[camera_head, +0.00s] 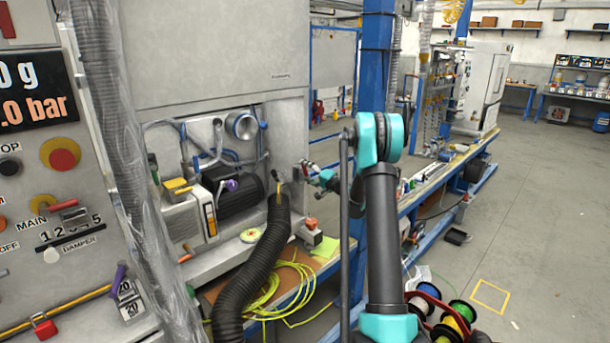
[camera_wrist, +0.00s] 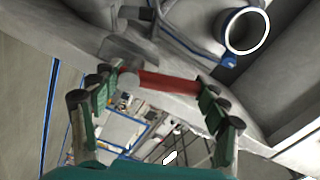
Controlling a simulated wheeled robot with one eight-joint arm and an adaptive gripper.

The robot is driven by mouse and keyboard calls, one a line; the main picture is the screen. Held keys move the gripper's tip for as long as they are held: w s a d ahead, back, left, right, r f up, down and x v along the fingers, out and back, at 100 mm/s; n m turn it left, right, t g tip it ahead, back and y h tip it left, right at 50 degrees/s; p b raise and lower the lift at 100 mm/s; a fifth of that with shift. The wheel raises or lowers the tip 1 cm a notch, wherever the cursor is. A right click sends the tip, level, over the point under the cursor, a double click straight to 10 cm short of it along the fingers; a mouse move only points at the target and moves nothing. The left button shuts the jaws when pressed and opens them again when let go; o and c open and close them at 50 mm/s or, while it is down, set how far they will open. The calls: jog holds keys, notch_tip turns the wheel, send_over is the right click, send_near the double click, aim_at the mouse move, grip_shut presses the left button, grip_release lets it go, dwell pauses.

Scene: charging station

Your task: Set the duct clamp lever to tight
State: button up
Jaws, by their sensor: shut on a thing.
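In the wrist view a red bar-shaped lever (camera_wrist: 168,83) lies between the two green-and-black fingers of my gripper (camera_wrist: 163,88). The fingers stand apart by about the bar's length and meet its two ends. A grey mount (camera_wrist: 122,52) sits beside the bar's left end. In the head view my gripper (camera_head: 318,173) is at the right edge of the machine's open recess, just right of the black corrugated duct's (camera_head: 258,262) upper end. The lever is too small there to read its setting, and the clamp is not clearly made out.
A silver round pipe mouth (camera_wrist: 245,31) is close by in the wrist view. Yellow-green cable (camera_head: 265,295) lies coiled on the bench beside the duct. A blue post (camera_head: 377,60) stands behind my arm. Open floor (camera_head: 540,230) lies to the right.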

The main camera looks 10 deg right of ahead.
jog(key=shift+w+d+r+m, duration=0.15)
jog(key=shift+d+m, duration=0.1)
jog(key=shift+m, duration=0.65)
jog(key=shift+w+d+f+m, duration=0.1)
jog(key=shift+w+d+m, duration=0.1)
jog(key=shift+m, duration=0.7)
jog(key=o, duration=1.7)
jog(key=v, duration=1.2)
